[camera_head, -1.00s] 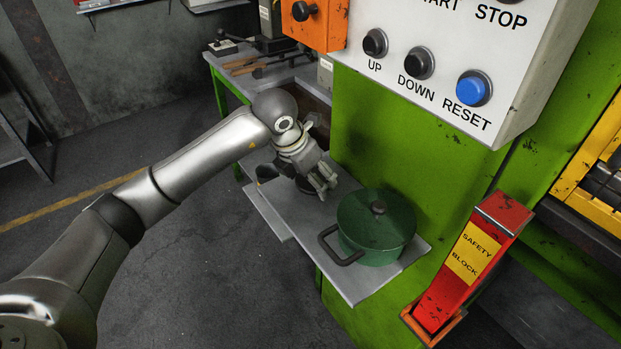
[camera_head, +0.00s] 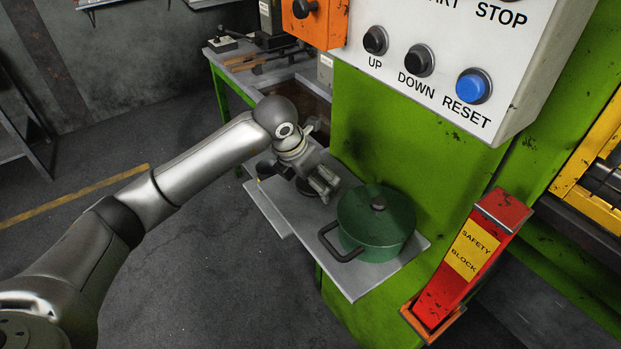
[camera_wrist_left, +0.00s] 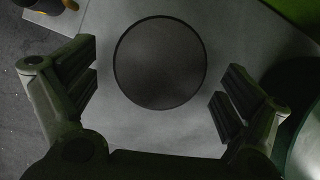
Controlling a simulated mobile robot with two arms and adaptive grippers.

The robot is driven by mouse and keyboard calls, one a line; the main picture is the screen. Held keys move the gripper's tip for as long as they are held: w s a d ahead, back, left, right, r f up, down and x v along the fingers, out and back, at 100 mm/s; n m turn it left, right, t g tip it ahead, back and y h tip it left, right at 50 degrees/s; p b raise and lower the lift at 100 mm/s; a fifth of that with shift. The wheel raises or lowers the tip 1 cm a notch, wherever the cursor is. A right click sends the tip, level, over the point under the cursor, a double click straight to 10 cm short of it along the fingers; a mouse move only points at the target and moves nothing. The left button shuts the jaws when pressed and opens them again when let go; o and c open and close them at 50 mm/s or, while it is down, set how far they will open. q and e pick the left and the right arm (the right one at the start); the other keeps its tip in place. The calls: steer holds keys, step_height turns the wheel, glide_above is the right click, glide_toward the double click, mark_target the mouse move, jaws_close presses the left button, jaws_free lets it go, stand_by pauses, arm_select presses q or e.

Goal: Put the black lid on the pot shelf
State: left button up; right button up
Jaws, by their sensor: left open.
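The black lid (camera_wrist_left: 160,63) is a dark round disc lying on the grey pot shelf (camera_wrist_left: 125,130) in the left wrist view. My left gripper (camera_wrist_left: 157,80) is open and empty above it, with one finger pair on each side of the disc. In the head view my left gripper (camera_head: 324,186) points down over the shelf (camera_head: 355,283), left of the green pot (camera_head: 372,230). There the gripper mostly hides the lid. The pot has its own green cover with a dark knob. My right gripper is not in view.
The pot's edge (camera_wrist_left: 303,150) is close to the right finger in the left wrist view. A dark item (camera_head: 265,170) stands at the shelf's back left. The green press column (camera_head: 365,130), button panel (camera_head: 440,65) and red safety block (camera_head: 465,260) border the right side.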

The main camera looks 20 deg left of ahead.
arm_select(q)
steer(key=shift+r, duration=0.15)
steer(key=shift+r, duration=0.25)
steer(key=b+v, duration=0.1)
steer(key=v, duration=1)
steer(key=shift+s+a+r, duration=0.15)
steer(key=shift+s+r, duration=0.05)
steer(key=shift+s, duration=0.05)
